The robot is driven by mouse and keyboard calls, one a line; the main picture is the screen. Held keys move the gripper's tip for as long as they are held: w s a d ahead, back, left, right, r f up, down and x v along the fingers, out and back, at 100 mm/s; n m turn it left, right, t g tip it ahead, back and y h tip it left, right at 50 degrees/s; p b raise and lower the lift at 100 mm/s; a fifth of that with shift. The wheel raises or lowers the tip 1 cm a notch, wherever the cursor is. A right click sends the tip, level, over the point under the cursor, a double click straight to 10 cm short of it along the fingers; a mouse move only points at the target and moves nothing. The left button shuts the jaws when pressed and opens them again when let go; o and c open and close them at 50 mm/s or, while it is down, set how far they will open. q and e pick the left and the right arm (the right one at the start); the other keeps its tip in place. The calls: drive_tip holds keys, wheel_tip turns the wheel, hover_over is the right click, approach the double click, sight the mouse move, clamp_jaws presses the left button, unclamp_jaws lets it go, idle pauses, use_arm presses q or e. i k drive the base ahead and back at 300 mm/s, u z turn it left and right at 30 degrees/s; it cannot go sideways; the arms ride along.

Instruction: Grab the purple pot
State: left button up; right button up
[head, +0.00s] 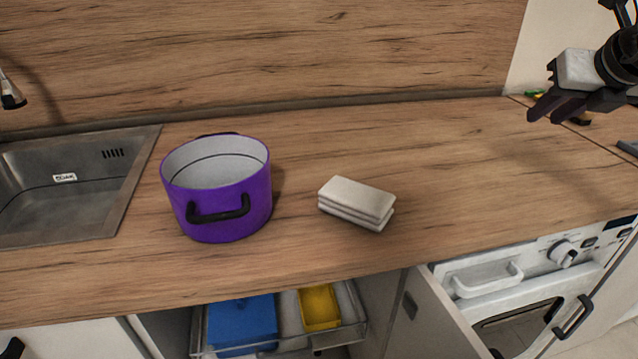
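The purple pot (223,190) stands upright on the wooden counter, just right of the sink. It has no lid, its inside is light grey, and a black handle (219,210) faces the front. Part of a second black handle shows at the back rim. My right gripper (543,112) is above the counter at the far right, well apart from the pot. Its fingers are dark and seen from the side, so the gap between them is unclear. My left gripper is not clearly visible; only a small dark piece shows at the bottom left edge.
A stack of folded pale cloths (357,202) lies right of the pot. A metal sink (70,185) is at the left. Below the counter an open cupboard shows a blue box (243,322) and a yellow one (319,307). The counter right of the cloths is clear.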

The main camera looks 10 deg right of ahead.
sight(221, 187)
drive_tip(key=z, duration=1.75)
drive_tip(key=k, duration=2)
drive_tip(key=u, duration=1.8)
drive_tip(key=i, duration=0.95)
